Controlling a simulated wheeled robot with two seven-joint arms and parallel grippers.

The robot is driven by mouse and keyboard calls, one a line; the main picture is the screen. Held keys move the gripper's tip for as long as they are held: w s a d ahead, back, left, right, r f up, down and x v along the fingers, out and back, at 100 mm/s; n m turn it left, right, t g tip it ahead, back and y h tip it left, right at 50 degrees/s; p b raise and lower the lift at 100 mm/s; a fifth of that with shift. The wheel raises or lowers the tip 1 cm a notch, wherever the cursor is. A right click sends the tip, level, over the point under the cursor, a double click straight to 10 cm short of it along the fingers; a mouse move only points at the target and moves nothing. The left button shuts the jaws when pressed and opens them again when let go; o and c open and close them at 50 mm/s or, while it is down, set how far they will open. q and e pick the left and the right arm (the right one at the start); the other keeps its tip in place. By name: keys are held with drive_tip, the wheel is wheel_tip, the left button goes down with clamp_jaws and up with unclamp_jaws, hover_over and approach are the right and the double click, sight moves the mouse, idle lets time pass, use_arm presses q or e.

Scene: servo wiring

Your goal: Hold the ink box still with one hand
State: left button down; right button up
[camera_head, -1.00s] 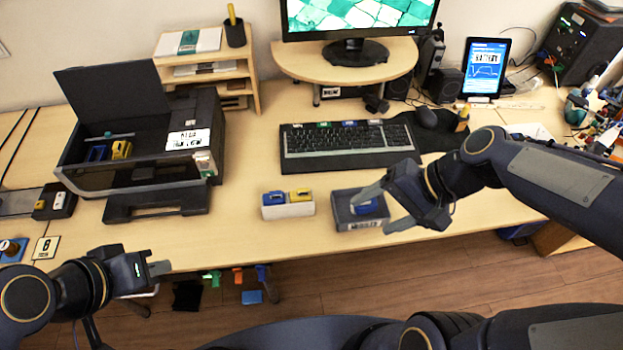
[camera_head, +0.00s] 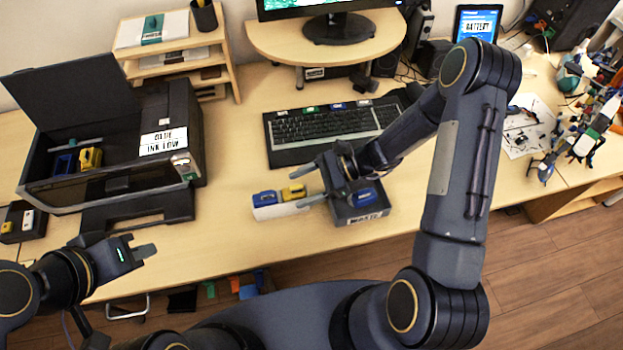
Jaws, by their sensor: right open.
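The ink box (camera_head: 283,210) is a small white holder near the table's front edge, with a blue cartridge (camera_head: 265,198) at its left and a yellow cartridge (camera_head: 293,191) at its right. My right gripper (camera_head: 296,188) is open, its fingers pointing left at the right end of the ink box. One finger is at the back side and one at the front; I cannot tell whether they touch the box. My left gripper (camera_head: 146,251) is low at the left, in front of the printer and well apart from the ink box. Its finger gap is not clear.
A dark box labelled WASTE (camera_head: 365,217) with a blue cartridge (camera_head: 365,195) inside stands right of the ink box, under my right gripper. An open printer (camera_head: 185,165) with blue and yellow cartridges stands at the left. A keyboard (camera_head: 300,130) lies behind. Table left of the ink box is clear.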

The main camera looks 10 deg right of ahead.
sight(281, 204)
drive_tip(key=shift+p+x, duration=0.3)
drive_tip(key=shift+x, duration=2.3)
drive_tip(key=c, duration=1)
drive_tip(key=shift+c, duration=0.2)
